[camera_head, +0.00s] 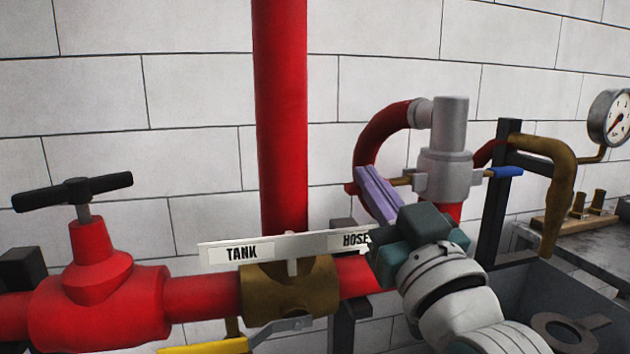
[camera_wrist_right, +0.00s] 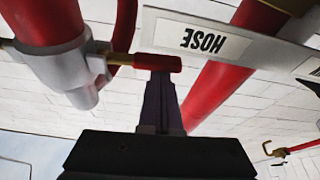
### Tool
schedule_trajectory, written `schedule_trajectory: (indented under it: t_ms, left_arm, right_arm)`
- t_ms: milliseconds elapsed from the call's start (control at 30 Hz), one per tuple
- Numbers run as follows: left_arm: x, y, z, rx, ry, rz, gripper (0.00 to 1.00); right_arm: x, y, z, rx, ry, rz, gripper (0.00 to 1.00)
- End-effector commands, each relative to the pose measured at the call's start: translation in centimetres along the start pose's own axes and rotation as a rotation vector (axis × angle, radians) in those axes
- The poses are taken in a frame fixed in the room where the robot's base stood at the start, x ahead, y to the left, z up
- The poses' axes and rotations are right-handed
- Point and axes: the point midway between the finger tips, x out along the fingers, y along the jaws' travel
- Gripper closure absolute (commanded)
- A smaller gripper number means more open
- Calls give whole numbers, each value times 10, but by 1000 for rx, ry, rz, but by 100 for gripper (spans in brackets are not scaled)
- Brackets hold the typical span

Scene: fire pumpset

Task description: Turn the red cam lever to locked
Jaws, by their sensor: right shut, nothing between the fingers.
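The red cam lever (camera_head: 351,188) is a short red grip on a brass rod, on the left side of the grey coupling (camera_head: 446,165). In the right wrist view the lever (camera_wrist_right: 158,62) lies sideways, with its rod running to the grey coupling (camera_wrist_right: 62,72). My right gripper (camera_head: 367,173) is shut and empty, its purple fingers beside the red grip and hiding part of it in the head view. In the right wrist view the fingertips (camera_wrist_right: 161,77) are right at the grip; I cannot tell whether they touch. My left gripper is not in view.
A blue-ended lever (camera_head: 505,172) is on the coupling's right side. A white sign plate (camera_head: 285,249) reading TANK and HOSE stands above a brass valve body (camera_head: 290,290), close to my right gripper. A red valve with a black handle (camera_head: 85,270) is at left. A gauge (camera_head: 609,118) is at right.

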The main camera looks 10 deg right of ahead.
Motion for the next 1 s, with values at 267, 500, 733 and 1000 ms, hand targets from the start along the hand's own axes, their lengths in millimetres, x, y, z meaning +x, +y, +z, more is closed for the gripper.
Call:
schedule_trajectory:
  t_ms: [267,500,733,1000]
  left_arm:
    - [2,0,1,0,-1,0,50]
    - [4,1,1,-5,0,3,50]
    - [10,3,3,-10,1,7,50]
    - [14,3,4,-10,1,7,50]
  right_arm:
    - [-1,0,3,-46,0,-16,100]
    - [-3,-1,8,-111,0,-39,100]
    - [-7,-1,20,-264,-1,-93,100]
    - [-12,4,36,-509,0,-178,100]
